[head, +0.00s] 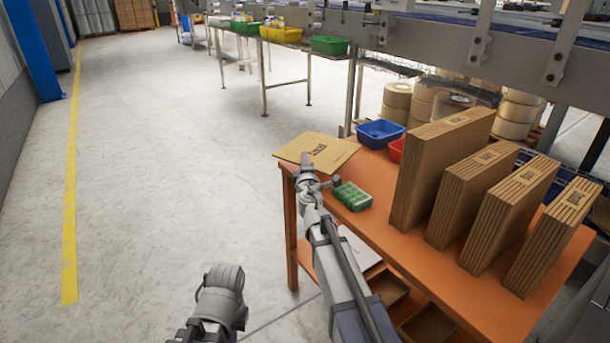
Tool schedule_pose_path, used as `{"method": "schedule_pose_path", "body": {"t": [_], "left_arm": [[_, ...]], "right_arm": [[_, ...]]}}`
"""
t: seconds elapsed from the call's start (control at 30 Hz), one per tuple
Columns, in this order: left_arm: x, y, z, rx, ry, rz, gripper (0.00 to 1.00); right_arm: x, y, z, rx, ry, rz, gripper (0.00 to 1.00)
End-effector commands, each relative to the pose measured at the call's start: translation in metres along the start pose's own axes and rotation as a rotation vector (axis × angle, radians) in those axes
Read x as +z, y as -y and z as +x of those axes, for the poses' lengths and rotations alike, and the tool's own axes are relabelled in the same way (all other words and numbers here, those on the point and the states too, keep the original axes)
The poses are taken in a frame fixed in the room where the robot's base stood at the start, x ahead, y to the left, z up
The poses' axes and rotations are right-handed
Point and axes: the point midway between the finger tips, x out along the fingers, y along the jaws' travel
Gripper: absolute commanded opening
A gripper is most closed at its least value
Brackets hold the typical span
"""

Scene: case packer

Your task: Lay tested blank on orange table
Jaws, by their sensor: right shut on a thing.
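A flat brown cardboard blank (335,158) with a dark printed mark shows at the far left corner of the orange table (376,178). It overhangs the table's left edge. I cannot tell whether it rests on the tabletop or is held just above it. My right gripper (304,164) is shut on the blank's near edge, and its fingertips are small and hard to make out. My left arm shows low in the picture over the floor, left of the table, but its gripper fingers are not visible.
Several upright stacks of folded cardboard (442,168) fill the table's right side. A green box (352,196) sits close to my right wrist. A blue bin (380,133) and a red bin (396,149) stand behind. The floor at left is clear.

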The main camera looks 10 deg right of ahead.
Motion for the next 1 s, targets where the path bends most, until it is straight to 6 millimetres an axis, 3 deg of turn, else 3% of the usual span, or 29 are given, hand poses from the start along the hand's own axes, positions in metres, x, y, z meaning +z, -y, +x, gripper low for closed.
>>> {"method": "schedule_pose_path", "body": {"t": [0.3, 1.0], "left_arm": [[-0.002, -0.002, 0.036, -0.006, 0.000, 0.002, 0.00], [-0.003, -0.003, 0.048, -0.009, 0.000, 0.002, 0.00]], "right_arm": [[0.000, 0.037, 0.000, 0.000, 0.000, 0.000, 0.00], [0.000, 0.048, 0.000, 0.000, 0.000, 0.000, 0.00]]}}
